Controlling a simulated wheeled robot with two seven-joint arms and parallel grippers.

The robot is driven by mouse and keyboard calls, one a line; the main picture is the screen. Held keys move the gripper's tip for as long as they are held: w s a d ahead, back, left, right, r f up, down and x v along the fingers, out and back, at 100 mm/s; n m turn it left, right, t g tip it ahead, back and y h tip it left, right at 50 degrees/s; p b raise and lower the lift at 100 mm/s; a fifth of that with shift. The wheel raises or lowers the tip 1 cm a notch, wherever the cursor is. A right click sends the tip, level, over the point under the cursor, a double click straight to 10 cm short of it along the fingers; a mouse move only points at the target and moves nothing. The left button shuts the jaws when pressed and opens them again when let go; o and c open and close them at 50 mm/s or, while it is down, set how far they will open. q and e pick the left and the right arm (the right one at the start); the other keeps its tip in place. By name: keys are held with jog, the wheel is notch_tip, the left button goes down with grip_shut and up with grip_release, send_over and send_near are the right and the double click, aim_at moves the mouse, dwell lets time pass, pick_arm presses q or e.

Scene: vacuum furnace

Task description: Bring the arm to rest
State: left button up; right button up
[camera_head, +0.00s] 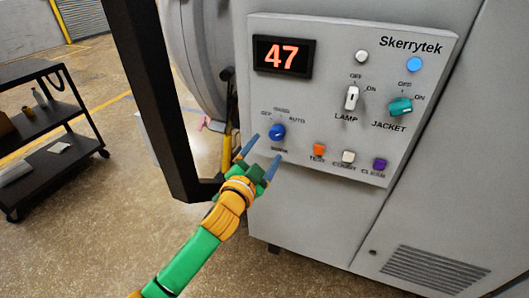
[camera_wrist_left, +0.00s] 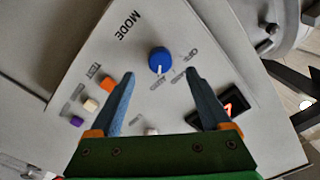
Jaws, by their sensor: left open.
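My left gripper (camera_head: 261,157) is open, with its blue fingers pointing at the control panel (camera_head: 345,70) of the furnace. The blue mode knob (camera_head: 277,132) is just past the fingertips in the head view. In the left wrist view the knob (camera_wrist_left: 161,61) lies ahead, between and beyond the two fingers, and nothing is held between them. The gripper (camera_wrist_left: 158,75) looks apart from the knob. My left arm (camera_head: 190,262) reaches up from the bottom left. My right gripper is in neither view.
The panel carries a red 47 display (camera_head: 284,57), a white lamp switch (camera_head: 352,97), a teal jacket knob (camera_head: 400,106), and orange (camera_head: 319,150), white (camera_head: 348,157) and purple (camera_head: 380,165) buttons. A black post (camera_head: 150,100) stands left of the gripper. A dark cart (camera_head: 45,135) stands far left.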

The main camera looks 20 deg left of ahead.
pick_arm(q)
jog(key=s+a+f+n+g, duration=0.1)
jog(key=s+f+g, duration=0.15)
jog(key=f, duration=0.75)
jog(key=s+a+f+n+g, duration=0.1)
jog(key=f+g, duration=0.2)
jog(key=f, duration=0.8)
jog(key=s+f+n+g, duration=0.1)
jog(key=s+f+g, duration=0.3)
jog(key=s+f, duration=0.9)
jog(key=s+f+n+g, duration=0.1)
jog(key=s+f+g, duration=0.1)
jog(key=s+f, duration=0.3)
jog(key=s+f+n+g, duration=0.1)
jog(key=s+f+g, duration=0.2)
jog(key=s, duration=1)
jog(key=s+f+n+g, duration=0.1)
jog(key=s+f+g, duration=0.1)
jog(key=s+f, duration=0.5)
jog(key=s+d, duration=0.1)
jog(key=s, duration=0.2)
jog(key=shift+y, duration=0.3)
jog(key=shift+f+g, duration=0.1)
jog(key=shift+g, duration=0.15)
